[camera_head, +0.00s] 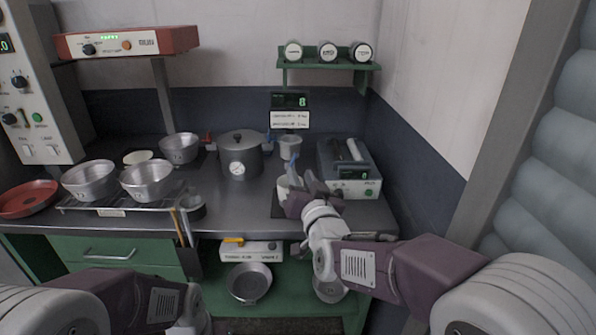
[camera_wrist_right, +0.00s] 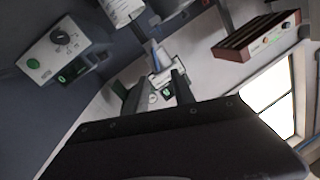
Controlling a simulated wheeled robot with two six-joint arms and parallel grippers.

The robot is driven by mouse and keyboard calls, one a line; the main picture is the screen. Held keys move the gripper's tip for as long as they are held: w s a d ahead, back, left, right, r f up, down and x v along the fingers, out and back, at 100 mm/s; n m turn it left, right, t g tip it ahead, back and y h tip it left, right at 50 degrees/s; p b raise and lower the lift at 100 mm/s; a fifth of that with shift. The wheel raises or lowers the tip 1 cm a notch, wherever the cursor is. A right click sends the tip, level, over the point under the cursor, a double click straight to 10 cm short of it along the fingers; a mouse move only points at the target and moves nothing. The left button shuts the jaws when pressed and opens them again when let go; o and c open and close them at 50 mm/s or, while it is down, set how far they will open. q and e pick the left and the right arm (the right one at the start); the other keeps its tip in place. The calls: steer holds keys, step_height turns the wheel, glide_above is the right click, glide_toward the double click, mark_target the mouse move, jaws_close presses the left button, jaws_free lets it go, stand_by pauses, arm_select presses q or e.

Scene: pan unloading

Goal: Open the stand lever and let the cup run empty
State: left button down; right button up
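A pale cup (camera_head: 289,146) sits high in a stand at the back of the counter, left of the grey device. A blue lever-like piece (camera_head: 294,170) hangs below it, and a white vessel (camera_head: 283,187) stands under that on a dark mat. My right gripper (camera_head: 308,186) is at this spot, right beside the white vessel. In the wrist view its two fingers (camera_wrist_right: 156,93) are apart, with the blue piece (camera_wrist_right: 155,54) just beyond them; contact cannot be told. The cup's contents are hidden. My left gripper (camera_head: 188,318) is only partly in view at the bottom edge.
A lidded pot (camera_head: 240,160) stands left of the stand, and a grey device (camera_head: 350,172) stands close on the right. Metal bowls (camera_head: 147,180) sit on a rack (camera_head: 110,206) at left. A green shelf (camera_head: 328,67) hangs above.

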mark_target(296, 156)
steer(key=x, duration=0.5)
steer(key=p+x, duration=0.1)
steer(key=x, duration=0.2)
steer(key=shift+w+d+r, duration=0.1)
steer(key=shift+d+r, duration=0.05)
steer(key=shift+d, duration=0.25)
steer(key=shift+w+d, duration=0.1)
steer(key=shift+w, duration=0.05)
arm_select(q)
steer(key=shift+s+d+r, duration=0.15)
steer(key=shift+d+r, duration=0.25)
steer(key=shift+r, duration=0.4)
arm_select(e)
steer(key=shift+c, duration=0.3)
